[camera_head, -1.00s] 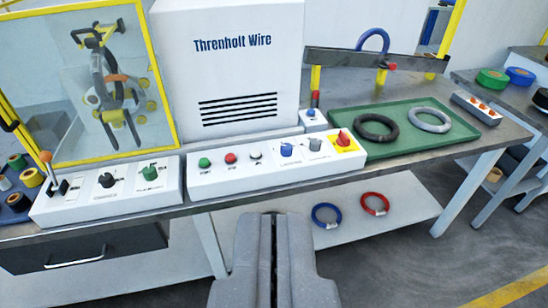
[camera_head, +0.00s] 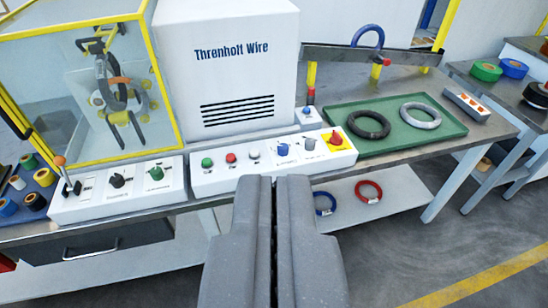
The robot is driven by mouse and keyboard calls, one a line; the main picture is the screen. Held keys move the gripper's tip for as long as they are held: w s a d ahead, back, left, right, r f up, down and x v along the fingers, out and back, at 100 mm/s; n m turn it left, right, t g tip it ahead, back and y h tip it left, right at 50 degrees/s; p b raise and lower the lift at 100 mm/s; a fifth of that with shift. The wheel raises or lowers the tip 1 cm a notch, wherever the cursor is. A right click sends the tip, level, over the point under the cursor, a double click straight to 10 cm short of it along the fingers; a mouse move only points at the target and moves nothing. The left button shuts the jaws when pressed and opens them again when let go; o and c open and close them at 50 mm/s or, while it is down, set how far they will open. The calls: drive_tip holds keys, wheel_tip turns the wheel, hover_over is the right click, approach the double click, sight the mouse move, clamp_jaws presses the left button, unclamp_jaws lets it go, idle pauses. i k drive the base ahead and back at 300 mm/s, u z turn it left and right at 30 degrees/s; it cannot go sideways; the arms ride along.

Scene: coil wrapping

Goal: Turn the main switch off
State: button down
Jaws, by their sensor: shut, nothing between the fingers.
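The main switch is most likely the red rotary knob (camera_head: 336,138) on a yellow plate at the right end of the white control panel (camera_head: 215,182). Its handle stands up from the plate; I cannot read any position mark. My gripper (camera_head: 274,180) is shut and empty. Its fingertips show at the panel's front edge in the picture, below and left of the red knob, apart from it.
The panel also has a green button (camera_head: 207,162), a red button (camera_head: 231,158) and a blue knob (camera_head: 283,149). A green tray (camera_head: 440,136) with two coils lies right of it. A glass guard (camera_head: 60,100) with a yellow frame stands left.

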sight(337, 139)
drive_tip(key=u, duration=0.05)
drive_tip(key=k, duration=0.5)
drive_tip(key=z, duration=0.7)
drive_tip(key=i, duration=1.7)
drive_tip(key=u, duration=0.55)
